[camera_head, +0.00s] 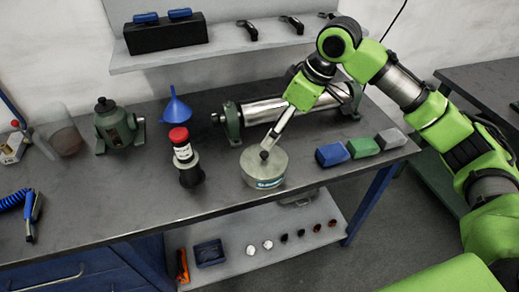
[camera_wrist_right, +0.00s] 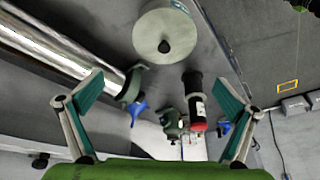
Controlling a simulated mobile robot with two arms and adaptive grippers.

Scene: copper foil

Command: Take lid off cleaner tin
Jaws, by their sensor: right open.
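The cleaner tin (camera_head: 262,176) is a squat round grey-cream tin with a teal label, upright near the bench's front edge. Its lid (camera_head: 279,157) is on, with a dark round knob (camera_head: 264,155) at the centre. In the right wrist view the tin's lid (camera_wrist_right: 152,28) and knob (camera_wrist_right: 164,46) show at top centre, beyond the fingertips. My right gripper (camera_wrist_right: 158,78) is open and empty, its teal-padded fingers spread wide. In the head view my right gripper (camera_head: 282,128) reaches down over the tin, one finger overlapping the knob's line of sight. My left gripper is not in view.
A steel roller (camera_head: 270,107) lies behind the tin. Blue, green and grey blocks (camera_head: 362,147) sit to its right. A red-capped dark bottle (camera_head: 184,152) stands to its left, with a blue funnel (camera_head: 176,110) behind. Bare bench (camera_head: 120,195) lies at the left front.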

